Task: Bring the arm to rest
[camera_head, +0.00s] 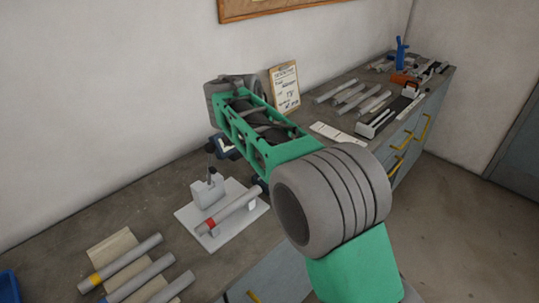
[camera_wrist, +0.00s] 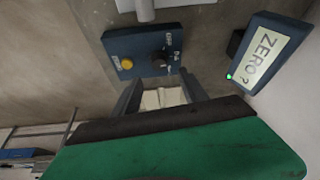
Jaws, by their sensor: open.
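My gripper (camera_wrist: 159,78) is open in the wrist view, its two dark fingers apart. A pale object (camera_wrist: 162,97) shows between and beyond the fingers; I cannot tell what it is, and nothing appears gripped. In the head view my green and grey arm reaches out over the bench, and the gripper itself is mostly hidden behind it. A grey tube with a red band (camera_head: 232,208) lies on the white fixture plate (camera_head: 190,222), below the arm, with a grey block (camera_head: 206,190) beside it.
A blue box with a yellow button (camera_wrist: 126,63) and a display reading "ZERO ?" (camera_wrist: 264,52) are close to the fingers. Banded tubes (camera_head: 125,262) lie front left. More tubes (camera_head: 350,95), a clipboard (camera_head: 285,87) and a blue stand (camera_head: 401,54) occupy the bench's far end.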

